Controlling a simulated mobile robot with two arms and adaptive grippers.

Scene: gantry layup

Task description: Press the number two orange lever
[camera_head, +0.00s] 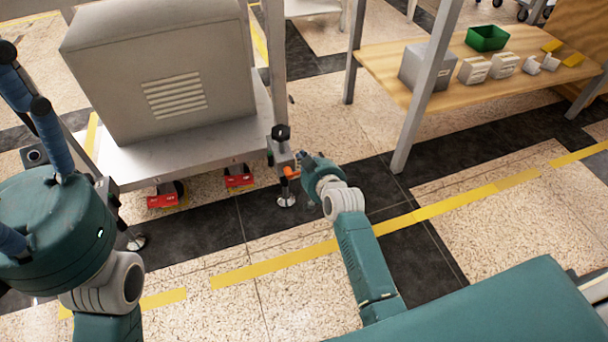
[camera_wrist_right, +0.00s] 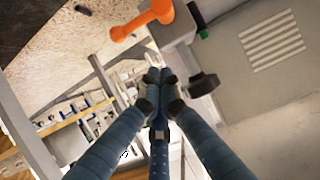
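An orange lever (camera_head: 291,172) sticks out beside the leg of the grey machine's stand in the head view. In the right wrist view the orange lever (camera_wrist_right: 145,20) is at the top, beyond the fingertips and apart from them. No number on it can be read. My right gripper (camera_head: 303,157) is just right of the lever; whether they touch cannot be told in the head view. In the wrist view its blue fingers (camera_wrist_right: 159,76) come together at the tips with nothing between them. My left gripper (camera_head: 35,95) is at the left edge, fingers spread, partly cut off.
A large grey machine housing (camera_head: 165,70) sits on a metal stand (camera_head: 190,152). Red pedals (camera_head: 162,201) (camera_head: 239,180) are low under the stand. A wooden table (camera_head: 450,98) with boxes and a green bin (camera_head: 487,38) is at right. The floor between is clear.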

